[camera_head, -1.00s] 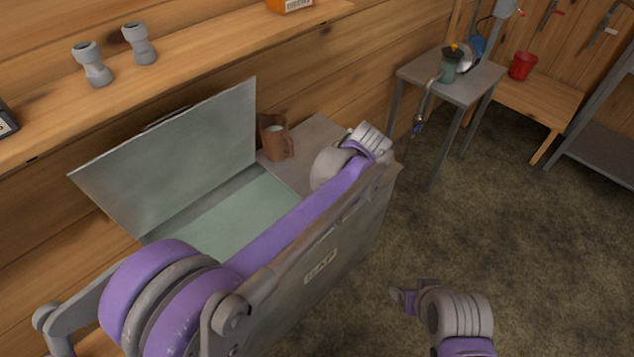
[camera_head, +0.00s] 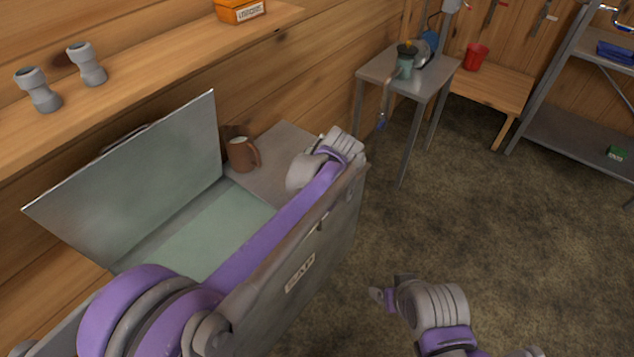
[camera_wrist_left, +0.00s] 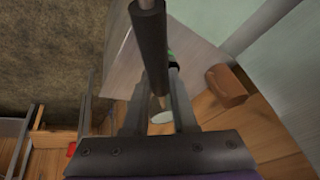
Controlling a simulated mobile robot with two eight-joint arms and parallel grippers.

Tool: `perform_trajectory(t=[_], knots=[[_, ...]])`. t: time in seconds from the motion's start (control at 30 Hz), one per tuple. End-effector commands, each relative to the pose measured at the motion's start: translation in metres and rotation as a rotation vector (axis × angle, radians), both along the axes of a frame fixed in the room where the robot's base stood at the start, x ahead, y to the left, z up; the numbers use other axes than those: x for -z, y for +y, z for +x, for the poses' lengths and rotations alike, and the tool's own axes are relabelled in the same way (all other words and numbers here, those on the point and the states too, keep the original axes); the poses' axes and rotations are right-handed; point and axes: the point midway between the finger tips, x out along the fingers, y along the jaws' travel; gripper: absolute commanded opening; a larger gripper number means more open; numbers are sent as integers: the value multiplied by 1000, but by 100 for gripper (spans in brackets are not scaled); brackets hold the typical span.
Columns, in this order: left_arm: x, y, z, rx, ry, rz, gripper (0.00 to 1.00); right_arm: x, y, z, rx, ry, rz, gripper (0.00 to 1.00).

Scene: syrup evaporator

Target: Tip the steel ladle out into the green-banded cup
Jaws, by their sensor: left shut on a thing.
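In the left wrist view, my left gripper (camera_wrist_left: 156,88) is shut on the dark handle of the steel ladle (camera_wrist_left: 151,45). The handle runs up the picture from between the fingers; I cannot make out the ladle's bowl. A small green band, likely on the green-banded cup (camera_wrist_left: 172,54), shows just right of the handle, mostly hidden behind it and a finger. I cannot tell whether ladle and cup touch. In the head view my left wrist hides ladle, fingers and cup at the tank's far end. My right gripper (camera_head: 386,294) hangs over the floor, away from them; its jaw gap is unclear.
A grey sap tank (camera_head: 335,222) with its lid (camera_head: 130,180) raised lies under my left arm. A brown mug (camera_head: 241,154) stands at its back. A red bucket (camera_head: 477,57) stands beyond. Floor at right is clear.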

Motion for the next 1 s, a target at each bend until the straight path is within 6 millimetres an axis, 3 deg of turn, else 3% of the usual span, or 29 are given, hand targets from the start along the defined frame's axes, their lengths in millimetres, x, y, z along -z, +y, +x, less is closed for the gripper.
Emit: perform_trajectory(t=[1.0], knots=[[24,0,0,0,0,0,0,17,0,-5,0,10,0,78]])
